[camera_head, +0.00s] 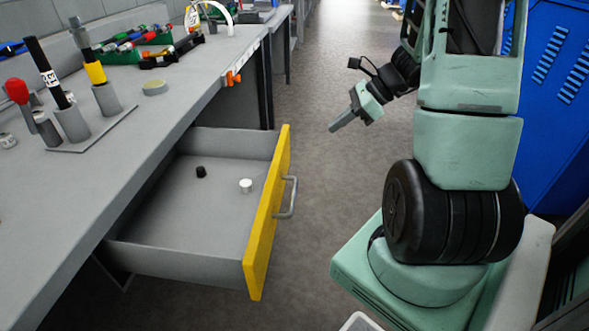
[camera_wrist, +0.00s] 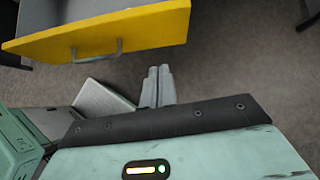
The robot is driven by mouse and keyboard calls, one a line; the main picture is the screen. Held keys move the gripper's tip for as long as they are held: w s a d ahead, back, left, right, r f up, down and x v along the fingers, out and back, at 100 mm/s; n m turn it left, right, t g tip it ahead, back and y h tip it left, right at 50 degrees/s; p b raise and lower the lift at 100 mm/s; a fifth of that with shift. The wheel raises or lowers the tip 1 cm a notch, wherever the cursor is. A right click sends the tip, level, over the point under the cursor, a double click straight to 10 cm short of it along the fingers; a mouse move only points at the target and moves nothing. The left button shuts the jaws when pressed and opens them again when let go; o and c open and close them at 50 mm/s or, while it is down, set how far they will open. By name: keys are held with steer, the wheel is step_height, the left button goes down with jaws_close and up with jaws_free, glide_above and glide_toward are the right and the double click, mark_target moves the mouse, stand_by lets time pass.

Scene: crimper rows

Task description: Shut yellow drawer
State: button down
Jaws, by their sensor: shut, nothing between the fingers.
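The yellow drawer (camera_head: 267,220) stands pulled out from under the grey workbench. Its front panel is yellow with a grey bar handle (camera_head: 288,197) on the outer face. A small black piece (camera_head: 201,172) and a small white piece (camera_head: 246,186) lie inside it. My gripper (camera_head: 337,126) is shut and empty, to the right of the drawer front and apart from it. In the wrist view the shut fingers (camera_wrist: 158,72) point toward the yellow front (camera_wrist: 135,30), with the handle (camera_wrist: 95,54) to their left. Nothing touches the drawer.
The grey workbench (camera_head: 195,75) carries several tools in holders and a green tray (camera_head: 130,52) with tools. An orange clamp-like part (camera_head: 233,78) sits at its edge. A blue cabinet (camera_head: 555,110) stands at the right. The floor (camera_head: 325,85) between bench and arm is clear.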

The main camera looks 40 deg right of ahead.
mark_target(287, 153)
steer(key=shift+m, duration=0.5)
steer(key=b+x, duration=0.1)
steer(key=x, duration=0.3)
steer(key=b+x, duration=0.1)
steer(key=x, duration=0.2)
steer(key=w+b+x, duration=0.1)
steer(key=x, duration=0.3)
steer(key=shift+w+d, duration=0.1)
steer(key=shift+w, duration=0.15)
steer(key=shift+w+a+r, duration=0.1)
steer(key=shift+w+a, duration=0.2)
steer(key=shift+w, duration=0.1)
